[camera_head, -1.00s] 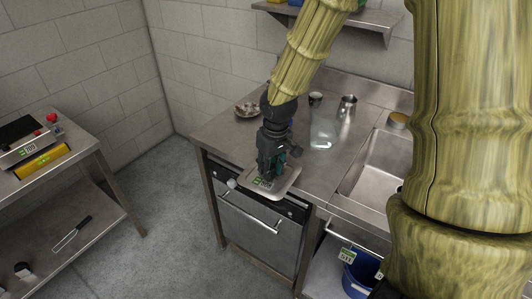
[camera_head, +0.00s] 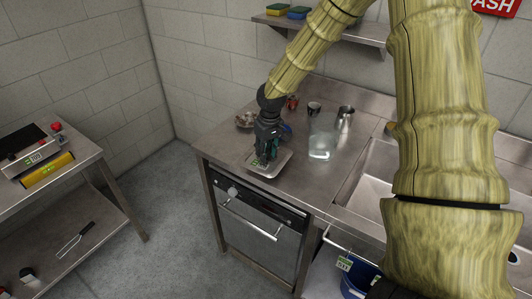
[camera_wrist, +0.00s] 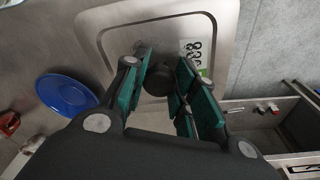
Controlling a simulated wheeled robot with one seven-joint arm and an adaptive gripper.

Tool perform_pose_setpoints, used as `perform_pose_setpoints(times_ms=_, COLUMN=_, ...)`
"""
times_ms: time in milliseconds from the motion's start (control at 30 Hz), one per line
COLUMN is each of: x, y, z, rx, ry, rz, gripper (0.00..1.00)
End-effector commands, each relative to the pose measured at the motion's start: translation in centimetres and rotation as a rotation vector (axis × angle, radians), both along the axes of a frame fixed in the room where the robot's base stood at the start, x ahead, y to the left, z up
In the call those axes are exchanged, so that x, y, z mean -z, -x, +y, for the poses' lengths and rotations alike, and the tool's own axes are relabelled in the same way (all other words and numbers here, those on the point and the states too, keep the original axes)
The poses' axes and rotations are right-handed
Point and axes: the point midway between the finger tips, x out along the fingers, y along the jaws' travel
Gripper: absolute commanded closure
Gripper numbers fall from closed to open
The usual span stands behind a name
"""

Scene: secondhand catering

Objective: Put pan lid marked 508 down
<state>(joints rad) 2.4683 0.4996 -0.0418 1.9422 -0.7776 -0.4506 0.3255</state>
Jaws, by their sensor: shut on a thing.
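The pan lid (camera_head: 280,166) is a square grey metal lid with rounded corners and a black knob. Its label (camera_wrist: 195,50) reads 508, turned over in the wrist view. My gripper (camera_head: 265,154) points down with its fingers closed on the knob (camera_wrist: 156,80), as the wrist view (camera_wrist: 162,72) shows. The lid is level, at or just above the steel counter (camera_head: 225,135), near its front edge over the dishwasher. I cannot tell whether its underside touches the counter.
A blue plate (camera_wrist: 66,94) lies beside the lid. A clear container (camera_head: 320,147), a metal cup (camera_head: 345,117) and a small dark cup (camera_head: 314,109) stand behind and right. The sink (camera_head: 375,180) is to the right. The dishwasher (camera_head: 250,222) is below the front edge.

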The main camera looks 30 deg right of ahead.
Motion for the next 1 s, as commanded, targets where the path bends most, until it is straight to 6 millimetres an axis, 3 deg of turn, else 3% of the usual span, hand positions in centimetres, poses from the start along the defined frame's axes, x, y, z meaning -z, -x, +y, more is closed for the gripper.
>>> perform_pose_setpoints(times_ms=167, x=0.0, y=-1.7, z=-1.0, rx=0.003, ry=0.0, rz=-0.001, gripper=1.0)
perform_pose_setpoints(times_ms=367, x=2.4, y=-1.5, z=-0.8, rx=-0.001, ry=0.0, rz=0.001, gripper=1.0)
perform_pose_setpoints(times_ms=933, x=3.4, y=-1.5, z=-0.8, rx=0.0, ry=0.001, rz=-0.001, gripper=1.0)
perform_pose_setpoints(times_ms=967, x=3.4, y=-1.5, z=-0.8, rx=0.0, ry=0.0, rz=-0.001, gripper=0.69)
perform_pose_setpoints(times_ms=1000, x=3.4, y=-1.5, z=-0.8, rx=0.0, ry=0.0, rz=-0.001, gripper=0.62)
